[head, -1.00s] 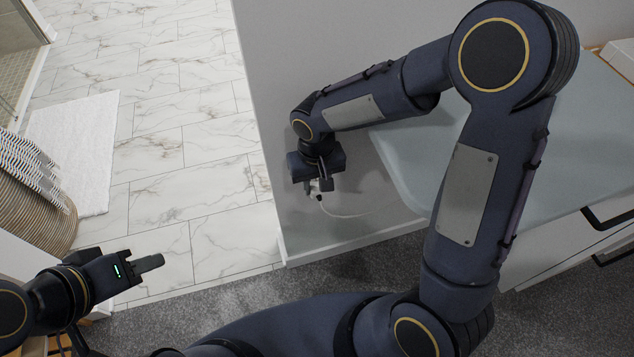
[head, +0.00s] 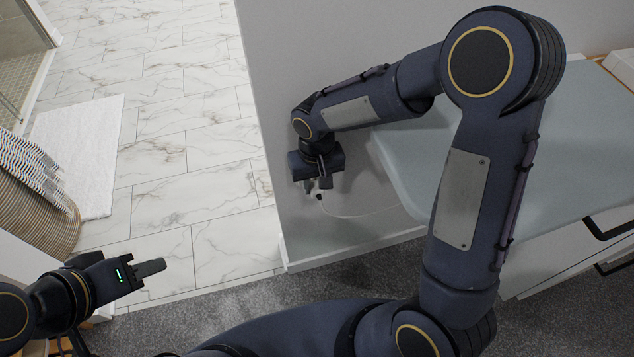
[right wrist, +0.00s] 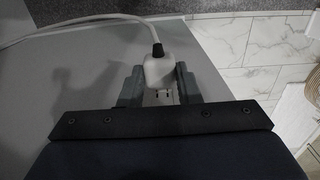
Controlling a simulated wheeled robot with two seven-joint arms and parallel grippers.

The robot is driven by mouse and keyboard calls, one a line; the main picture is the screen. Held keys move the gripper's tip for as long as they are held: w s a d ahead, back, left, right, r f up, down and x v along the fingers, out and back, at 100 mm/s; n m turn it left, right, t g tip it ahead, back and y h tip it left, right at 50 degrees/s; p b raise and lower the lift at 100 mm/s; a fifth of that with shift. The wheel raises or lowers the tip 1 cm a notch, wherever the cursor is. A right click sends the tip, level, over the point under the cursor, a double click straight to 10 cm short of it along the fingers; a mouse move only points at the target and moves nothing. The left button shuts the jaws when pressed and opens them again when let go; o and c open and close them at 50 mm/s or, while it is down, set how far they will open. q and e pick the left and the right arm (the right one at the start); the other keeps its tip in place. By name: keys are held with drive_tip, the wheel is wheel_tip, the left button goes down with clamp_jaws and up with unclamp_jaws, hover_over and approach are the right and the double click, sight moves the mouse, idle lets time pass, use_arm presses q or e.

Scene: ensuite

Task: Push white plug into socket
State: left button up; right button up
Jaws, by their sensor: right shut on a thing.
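The white plug (right wrist: 160,71) is between the two fingers of my right gripper (right wrist: 159,86), which is shut on it. A dark collar and white cable leave its top. Below the plug, between the fingers, is a pale patch with small dark slots or pins (right wrist: 161,95); I cannot tell whether this is the socket or the plug's prongs. In the head view my right gripper (head: 317,185) is low beside the grey wall, and the plug is mostly hidden. My left gripper (head: 150,267) is away over the floor at lower left; its finger gap is not clear.
The white cable (head: 362,215) runs right along the wall (head: 350,235). A pale grey countertop (head: 415,160) juts out close to my right arm. Marble tiles (head: 160,150), a white mat (head: 80,150) and a striped basket (head: 35,205) are at left. Grey carpet lies below.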

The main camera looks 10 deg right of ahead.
drive_tip(key=shift+w+r, duration=0.1)
drive_tip(key=shift+w, duration=0.25)
drive_tip(key=shift+s, duration=0.2)
drive_tip(key=shift+s+d+b, duration=0.1)
drive_tip(key=shift+s+b, duration=0.5)
drive_tip(key=shift+s, duration=2.15)
drive_tip(key=shift+w, duration=0.15)
drive_tip(key=shift+w, duration=1.1)
drive_tip(key=shift+w+p, duration=0.4)
drive_tip(key=shift+w, duration=1.25)
drive_tip(key=shift+s, duration=0.1)
drive_tip(key=shift+s, duration=1.1)
drive_tip(key=shift+w, duration=0.1)
idle(0.5)
